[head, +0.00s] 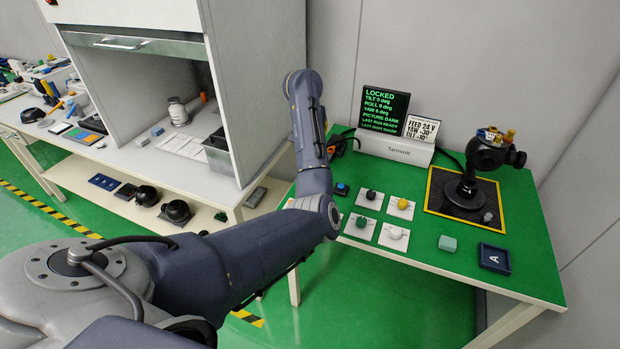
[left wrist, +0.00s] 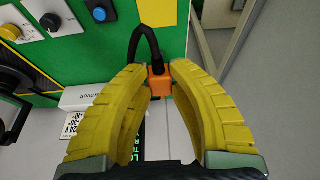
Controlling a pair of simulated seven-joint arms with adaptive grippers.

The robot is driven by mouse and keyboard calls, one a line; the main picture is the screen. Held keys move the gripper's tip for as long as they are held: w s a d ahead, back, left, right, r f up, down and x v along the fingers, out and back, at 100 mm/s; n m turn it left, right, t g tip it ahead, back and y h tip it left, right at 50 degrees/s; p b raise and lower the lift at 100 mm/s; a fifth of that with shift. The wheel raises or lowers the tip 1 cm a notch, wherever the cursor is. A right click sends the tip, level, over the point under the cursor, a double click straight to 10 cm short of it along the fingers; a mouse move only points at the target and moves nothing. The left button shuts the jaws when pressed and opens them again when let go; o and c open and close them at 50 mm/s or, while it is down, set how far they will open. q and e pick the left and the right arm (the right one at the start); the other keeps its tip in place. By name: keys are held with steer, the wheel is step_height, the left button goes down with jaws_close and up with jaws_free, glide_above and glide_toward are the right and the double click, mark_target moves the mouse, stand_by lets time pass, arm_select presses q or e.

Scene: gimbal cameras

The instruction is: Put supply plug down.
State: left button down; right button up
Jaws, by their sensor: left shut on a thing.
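The supply plug, an orange block with a black cable, is between the yellow fingertips of my left gripper (left wrist: 160,75) in the left wrist view. The gripper is shut on the plug (left wrist: 159,82). The cable loops from it toward the green table. In the head view, my left arm link largely hides this gripper. A bit of orange (head: 331,149) shows just right of the link, near the left end of the white Tamvolt supply box (head: 394,150). The box also shows in the left wrist view (left wrist: 88,97). My right gripper is in neither view.
The green table (head: 410,262) bears several knobs on white plates, a blue button (head: 342,189), a teal block (head: 447,243) and a dark tray marked A (head: 494,258). A black gimbal camera (head: 466,190) stands on a yellow-edged mat. The screen (head: 385,108) reads LOCKED, picture dark.

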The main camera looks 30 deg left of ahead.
arm_select(q)
step_height(320, 180, down, 17)
steer(key=shift+r, duration=0.2)
stand_by(0.5)
steer(key=shift+f, duration=0.15)
steer(key=c, duration=1.2)
jaws_free()
steer(key=shift+c, duration=0.2)
steer(key=v, duration=1.2)
steer(key=shift+r, duration=0.2)
